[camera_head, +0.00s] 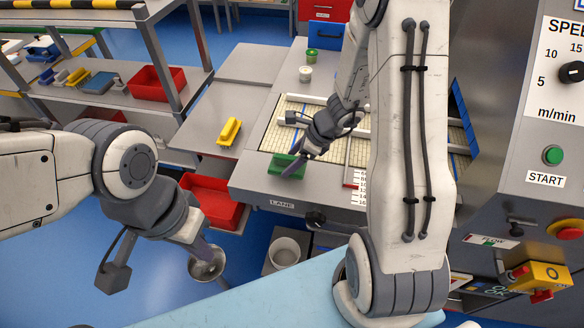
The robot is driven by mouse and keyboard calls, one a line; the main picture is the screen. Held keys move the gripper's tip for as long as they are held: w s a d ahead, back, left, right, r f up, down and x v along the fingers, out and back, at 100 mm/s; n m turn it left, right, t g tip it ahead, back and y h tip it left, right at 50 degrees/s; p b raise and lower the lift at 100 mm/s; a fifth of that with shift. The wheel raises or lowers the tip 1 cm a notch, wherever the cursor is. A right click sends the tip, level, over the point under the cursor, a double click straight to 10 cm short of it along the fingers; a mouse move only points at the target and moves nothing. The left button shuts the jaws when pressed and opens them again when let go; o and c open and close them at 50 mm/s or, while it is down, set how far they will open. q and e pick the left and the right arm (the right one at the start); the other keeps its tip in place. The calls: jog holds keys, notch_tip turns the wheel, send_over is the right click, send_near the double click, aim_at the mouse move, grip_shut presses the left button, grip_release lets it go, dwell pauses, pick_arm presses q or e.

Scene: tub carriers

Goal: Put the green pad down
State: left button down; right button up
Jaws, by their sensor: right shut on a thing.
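The green pad (279,164) is at the front left of the tiled lane (280,137), close to the front edge of the grey lane table. My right gripper (293,167) is shut on it from above, and its dark fingers hide part of the pad. I cannot tell whether the pad touches the surface below. My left gripper (212,268) hangs low at the left, well away from the pad, over the floor area. Its fingers are seen at a poor angle, so its opening is unclear.
A yellow block (229,131) lies on the grey side table, left of the lane. White and green tubs (305,73) stand at the back. A red bin (212,202) is below the table edge. The control panel (553,120) stands at the right.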

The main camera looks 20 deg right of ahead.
notch_tip(320, 180, down, 3)
jog(key=shift+f, duration=0.15)
jog(key=shift+f+b, duration=0.15)
jog(key=shift+b, duration=0.15)
jog(key=o, duration=1.4)
